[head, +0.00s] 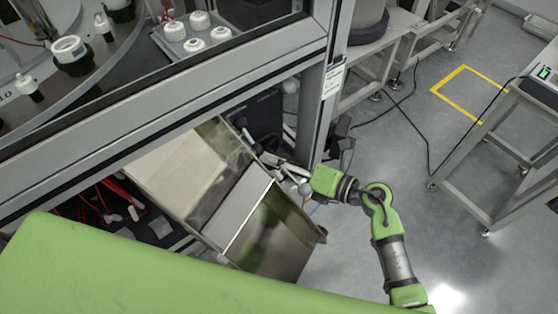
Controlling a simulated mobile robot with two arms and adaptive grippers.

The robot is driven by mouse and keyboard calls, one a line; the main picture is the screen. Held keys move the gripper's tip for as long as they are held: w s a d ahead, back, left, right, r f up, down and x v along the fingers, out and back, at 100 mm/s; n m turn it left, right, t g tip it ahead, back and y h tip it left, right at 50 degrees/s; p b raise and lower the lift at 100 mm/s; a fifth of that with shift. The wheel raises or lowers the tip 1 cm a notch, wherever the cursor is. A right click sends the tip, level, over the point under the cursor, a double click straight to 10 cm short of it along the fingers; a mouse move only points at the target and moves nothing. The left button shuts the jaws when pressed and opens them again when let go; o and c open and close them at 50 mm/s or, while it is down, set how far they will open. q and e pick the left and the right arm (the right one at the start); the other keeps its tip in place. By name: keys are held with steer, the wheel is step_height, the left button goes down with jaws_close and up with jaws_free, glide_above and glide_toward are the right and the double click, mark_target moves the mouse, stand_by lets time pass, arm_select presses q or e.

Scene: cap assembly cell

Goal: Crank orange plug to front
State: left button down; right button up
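I cannot make out an orange plug in the head view. My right arm comes in from the lower right, and my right gripper (272,160) reaches left to the upper edge of an open metal box (262,235) under the machine frame. A small grey knob (305,189) shows just below the gripper. My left gripper is out of view.
The machine's metal frame beam (200,82) crosses above the box, with an upright post (318,110) close to my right gripper. White caps (195,45) sit on a tray behind. Red parts (105,195) lie at left. A grey cart (500,150) stands right; floor between is mostly clear.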

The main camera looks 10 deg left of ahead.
steer(key=c, duration=1.1)
steer(key=m+y, duration=0.1)
steer(key=m, duration=0.2)
steer(key=shift+f+b, duration=0.15)
steer(key=shift+b, duration=0.2)
steer(key=shift+m+y+b, duration=0.5)
steer(key=shift+m+y, duration=0.3)
steer(key=shift+m, duration=0.5)
